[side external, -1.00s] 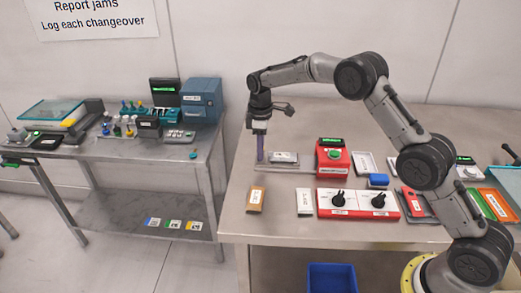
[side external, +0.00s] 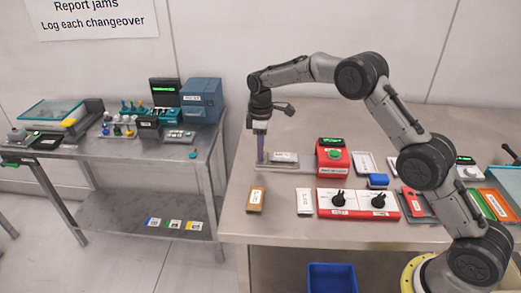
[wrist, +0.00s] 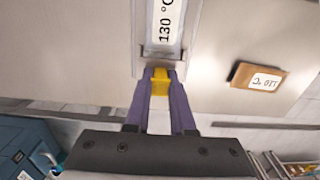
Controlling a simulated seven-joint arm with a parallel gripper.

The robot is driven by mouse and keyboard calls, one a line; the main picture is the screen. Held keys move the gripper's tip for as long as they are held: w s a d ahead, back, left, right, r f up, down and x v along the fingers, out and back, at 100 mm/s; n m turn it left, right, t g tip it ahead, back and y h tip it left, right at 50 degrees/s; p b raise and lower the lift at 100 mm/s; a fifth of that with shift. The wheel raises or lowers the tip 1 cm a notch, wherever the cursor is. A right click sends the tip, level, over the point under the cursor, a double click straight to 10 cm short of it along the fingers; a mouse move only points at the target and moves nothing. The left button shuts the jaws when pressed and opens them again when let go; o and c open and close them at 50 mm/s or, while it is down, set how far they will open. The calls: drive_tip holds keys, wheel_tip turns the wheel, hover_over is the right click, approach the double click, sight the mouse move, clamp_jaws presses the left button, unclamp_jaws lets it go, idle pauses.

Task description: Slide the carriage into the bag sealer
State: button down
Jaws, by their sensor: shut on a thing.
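The carriage (side external: 285,157) is a grey block on a flat track (side external: 264,170). In the wrist view the carriage (wrist: 165,25) carries a "130 °C" label and has a yellow tab (wrist: 160,80) on its near end. My gripper (side external: 262,160) points down at the left end of the carriage. In the wrist view its purple fingers (wrist: 160,88) are shut on the yellow tab. The red bag sealer (side external: 333,158), with a green button and a dark display, stands at the track's right end. The carriage lies outside it, to its left.
A brown "110 °C" block (side external: 256,199) and a pale block (side external: 304,201) lie in front of the track. A red-and-white panel with two black knobs (side external: 357,203) is in front of the sealer. A blue block (side external: 378,181) and a pale tray (side external: 366,163) are to its right.

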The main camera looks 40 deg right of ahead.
sight(287, 155)
drive_tip(key=s+d, duration=0.5)
drive_tip(key=shift+s+d+r, duration=0.1)
drive_tip(key=shift+s+d, duration=0.2)
drive_tip(key=shift+d, duration=0.05)
drive_tip(key=c, duration=0.8)
unclamp_jaws()
drive_tip(key=shift+o, duration=0.2)
wheel_tip(287, 155, up, 14)
